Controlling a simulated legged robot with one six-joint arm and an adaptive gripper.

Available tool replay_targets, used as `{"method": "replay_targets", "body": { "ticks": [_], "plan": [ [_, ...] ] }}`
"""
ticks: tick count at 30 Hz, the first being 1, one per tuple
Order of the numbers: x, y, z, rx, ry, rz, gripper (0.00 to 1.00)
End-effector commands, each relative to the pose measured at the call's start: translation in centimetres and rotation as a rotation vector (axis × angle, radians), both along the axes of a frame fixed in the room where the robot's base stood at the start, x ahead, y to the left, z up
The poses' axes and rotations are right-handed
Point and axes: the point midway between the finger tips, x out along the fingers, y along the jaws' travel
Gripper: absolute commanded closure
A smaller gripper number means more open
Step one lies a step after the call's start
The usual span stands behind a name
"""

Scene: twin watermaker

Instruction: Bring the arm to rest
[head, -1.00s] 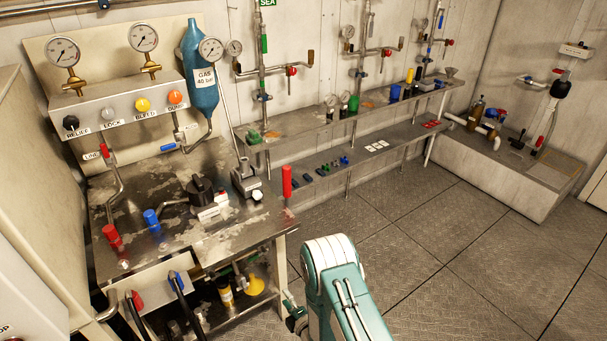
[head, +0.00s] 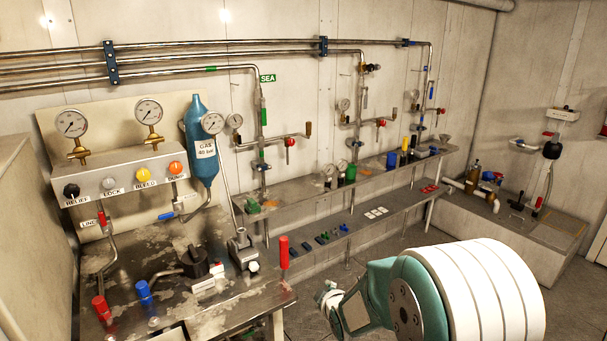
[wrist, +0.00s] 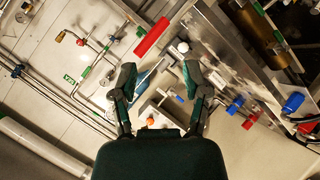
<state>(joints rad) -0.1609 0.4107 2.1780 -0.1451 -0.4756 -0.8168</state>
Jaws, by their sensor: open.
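My gripper shows in the wrist view (wrist: 158,76) with its two dark green fingers spread apart and nothing between them. Beyond the fingers the wrist view shows the workbench and wall pipes, turned round. In the head view my white and teal arm fills the lower right, in front of the floor and lower shelf. It is bent, with its narrower teal part pointing left toward the bench. My fingers cannot be made out clearly in the head view.
A gauge panel (head: 125,178) and blue gas bottle (head: 202,150) stand behind. Shelves (head: 310,193) line the wall.

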Motion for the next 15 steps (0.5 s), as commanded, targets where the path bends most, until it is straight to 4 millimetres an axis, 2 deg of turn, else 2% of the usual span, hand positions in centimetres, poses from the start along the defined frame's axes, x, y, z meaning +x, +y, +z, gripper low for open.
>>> {"method": "replay_targets", "body": {
  "ticks": [1,6,11,15],
  "plan": [
    [-0.7,-0.8,1.8,0.022,0.019,-0.036,0.40],
    [-4.0,-3.2,6.2,0.107,0.118,-0.168,0.40],
    [-8.0,-5.3,9.6,0.190,0.209,-0.297,0.40],
    [-12.2,-6.9,12.2,0.268,0.284,-0.414,0.40]
  ]
}}
